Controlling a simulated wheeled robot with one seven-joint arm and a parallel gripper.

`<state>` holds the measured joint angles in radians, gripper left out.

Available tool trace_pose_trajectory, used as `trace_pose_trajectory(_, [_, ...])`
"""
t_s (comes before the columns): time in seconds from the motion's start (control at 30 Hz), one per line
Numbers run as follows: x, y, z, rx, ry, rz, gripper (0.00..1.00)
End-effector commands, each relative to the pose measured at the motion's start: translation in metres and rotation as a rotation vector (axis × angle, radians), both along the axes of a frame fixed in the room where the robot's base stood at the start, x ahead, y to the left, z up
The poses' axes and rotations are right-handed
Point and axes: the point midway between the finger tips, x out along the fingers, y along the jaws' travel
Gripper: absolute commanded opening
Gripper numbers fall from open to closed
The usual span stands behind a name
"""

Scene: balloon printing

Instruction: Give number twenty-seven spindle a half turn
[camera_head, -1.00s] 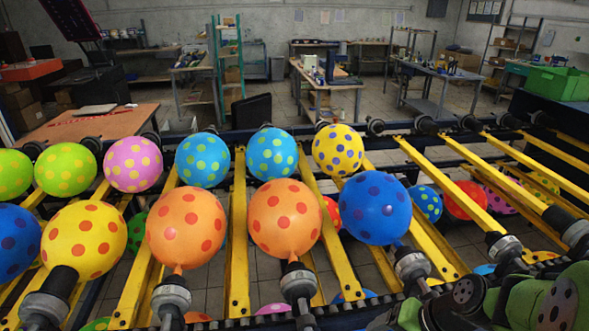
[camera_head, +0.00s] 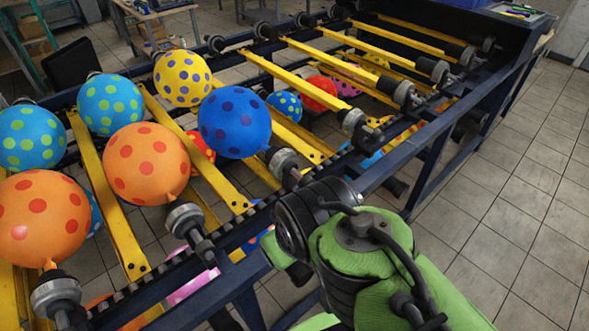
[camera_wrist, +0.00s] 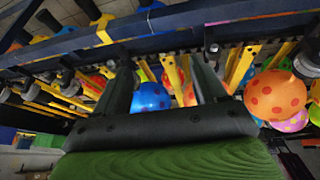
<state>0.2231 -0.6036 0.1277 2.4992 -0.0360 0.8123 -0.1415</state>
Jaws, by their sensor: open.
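Spindles with grey collars and black holders line the near rail of the rack in the head view. One spindle (camera_head: 282,164) holds a blue balloon (camera_head: 235,122) with dark dots, another (camera_head: 186,222) an orange balloon (camera_head: 146,163) with red dots. Bare spindles (camera_head: 357,124) stand farther right. I can read no numbers, so I cannot tell which is twenty-seven. My gripper (camera_wrist: 165,80) is open and empty in the wrist view, its two fingers apart before the rack. A blue balloon (camera_wrist: 151,97) shows beyond the gap. The head view shows my green arm but no fingertips.
Yellow bars (camera_head: 297,70) cross the rack, with more balloons on a lower level (camera_head: 319,93). The dark blue near rail (camera_head: 400,155) runs close beyond my arm. Tiled floor (camera_head: 520,200) at the right is clear.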

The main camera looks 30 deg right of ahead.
Motion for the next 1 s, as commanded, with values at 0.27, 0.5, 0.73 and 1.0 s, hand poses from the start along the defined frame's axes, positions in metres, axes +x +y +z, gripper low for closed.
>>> trace_pose_trajectory(0.27, [0.047,-0.049,-0.113,-0.016,0.205,0.162,0.71])
trace_pose_trajectory(0.5, [0.072,-0.086,-0.188,0.178,0.061,0.308,0.71])
trace_pose_trajectory(0.73, [0.094,-0.146,-0.187,0.193,-0.409,0.302,0.71])
trace_pose_trajectory(1.0, [0.083,-0.210,-0.140,-0.002,-0.758,0.209,0.71])
